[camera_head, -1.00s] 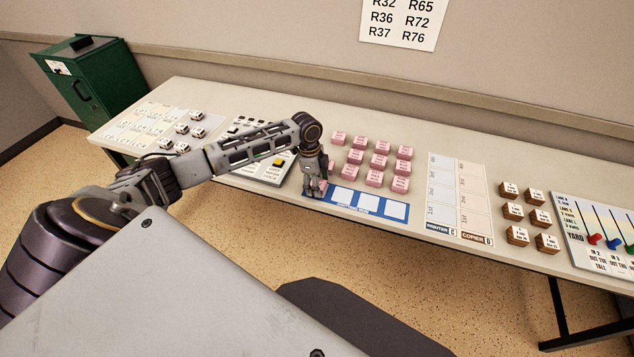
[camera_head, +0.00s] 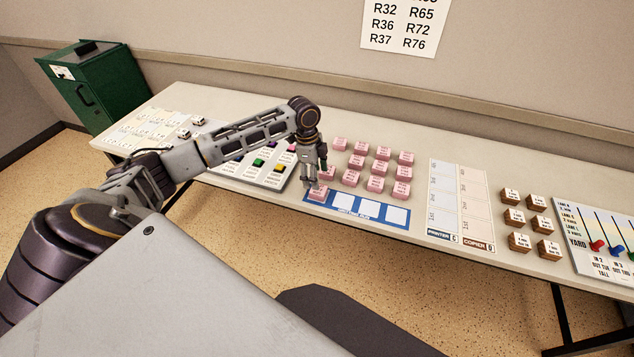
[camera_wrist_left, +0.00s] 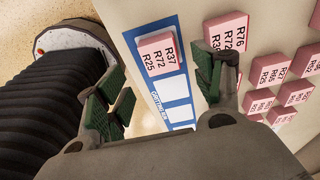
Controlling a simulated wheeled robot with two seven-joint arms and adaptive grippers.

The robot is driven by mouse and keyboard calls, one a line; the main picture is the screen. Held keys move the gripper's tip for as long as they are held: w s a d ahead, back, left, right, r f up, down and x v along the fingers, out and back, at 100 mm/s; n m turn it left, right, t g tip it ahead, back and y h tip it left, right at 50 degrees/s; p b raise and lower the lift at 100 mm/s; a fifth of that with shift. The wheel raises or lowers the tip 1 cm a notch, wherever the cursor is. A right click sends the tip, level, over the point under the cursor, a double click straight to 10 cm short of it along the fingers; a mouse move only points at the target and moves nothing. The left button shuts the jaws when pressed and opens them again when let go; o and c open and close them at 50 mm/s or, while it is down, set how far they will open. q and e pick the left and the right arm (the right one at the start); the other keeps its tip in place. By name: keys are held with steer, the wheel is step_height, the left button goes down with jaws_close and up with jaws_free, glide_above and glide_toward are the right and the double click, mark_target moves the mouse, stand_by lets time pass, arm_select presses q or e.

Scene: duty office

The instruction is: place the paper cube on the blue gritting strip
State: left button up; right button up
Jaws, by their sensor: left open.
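The blue gritting strip (camera_head: 346,211) lies along the table's front edge, with white squares on it. A pink paper cube (camera_head: 318,194) sits on its left end; in the wrist view this cube (camera_wrist_left: 156,64) reads R37, R72, R25 and rests flat, slightly turned. My left gripper (camera_head: 313,181) is just above that cube, pointing down. In the wrist view its green-padded fingers (camera_wrist_left: 160,88) are wide apart with nothing gripped between them. Another pink cube (camera_wrist_left: 228,36), reading R76 and R72, is close by the right-hand finger. My right gripper is out of view.
Several more pink cubes (camera_head: 376,184) stand in rows behind the strip. A button panel (camera_head: 259,168) is to the left. A printer and copier chart (camera_head: 458,205), brown blocks (camera_head: 519,242) and a yard board (camera_head: 590,228) are to the right. A list (camera_head: 404,28) hangs on the wall.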

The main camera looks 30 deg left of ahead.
arm_select(q)
steer(key=shift+a+r, duration=0.25)
steer(key=shift+r, duration=1.15)
steer(key=shift+a+r, duration=0.2)
steer(key=shift+r, duration=1.2)
